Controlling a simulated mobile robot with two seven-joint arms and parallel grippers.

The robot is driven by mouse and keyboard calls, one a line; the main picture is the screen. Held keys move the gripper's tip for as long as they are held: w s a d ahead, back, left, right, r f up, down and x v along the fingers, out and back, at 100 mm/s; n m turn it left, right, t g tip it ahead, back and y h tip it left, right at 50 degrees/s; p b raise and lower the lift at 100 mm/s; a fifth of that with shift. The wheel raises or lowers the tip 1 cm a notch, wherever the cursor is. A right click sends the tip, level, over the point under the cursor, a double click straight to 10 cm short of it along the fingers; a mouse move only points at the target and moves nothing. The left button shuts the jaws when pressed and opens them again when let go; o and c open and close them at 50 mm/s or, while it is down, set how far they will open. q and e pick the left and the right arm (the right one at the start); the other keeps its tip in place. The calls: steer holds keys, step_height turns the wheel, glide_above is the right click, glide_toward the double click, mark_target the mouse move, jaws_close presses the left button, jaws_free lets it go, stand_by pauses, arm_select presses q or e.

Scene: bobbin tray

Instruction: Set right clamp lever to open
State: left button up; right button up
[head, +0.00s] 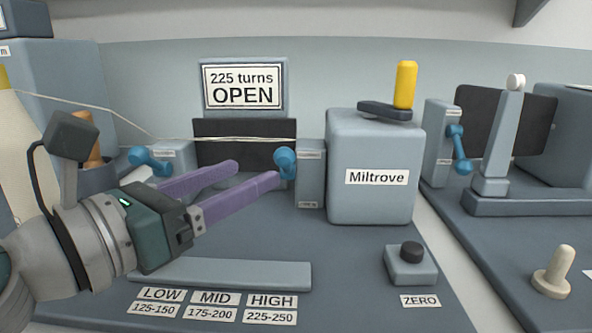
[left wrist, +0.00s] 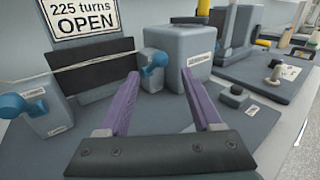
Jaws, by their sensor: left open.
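The right clamp (head: 311,175) is a grey block beside the Miltrove box, with a blue lever (head: 286,158) on its left side. The lever's round knob faces towards me. My left gripper (head: 256,172) has two purple fingers, spread open and empty, pointing at this lever. In the left wrist view the lever (left wrist: 153,62) shows just beyond and between the fingertips. I cannot tell whether a finger touches it. The left clamp's blue lever (head: 150,160) is behind my gripper. A sign (head: 243,86) reads "225 turns OPEN". My right gripper is not in view.
The Miltrove box (head: 375,200) with a yellow-handled crank (head: 404,88) stands right of the clamp. A thread (head: 225,139) runs across a dark panel (head: 240,128) to the right clamp. A ZERO button (head: 411,262) and a long bar (head: 225,273) lie in front.

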mark_target(277, 160)
arm_select(q)
steer(key=b+x, duration=0.1)
steer(key=x, duration=0.7)
steer(key=shift+w+b, duration=0.1)
steer(key=shift+b, duration=0.2)
steer(key=shift+c, duration=0.3)
jaws_close()
stand_by(0.6)
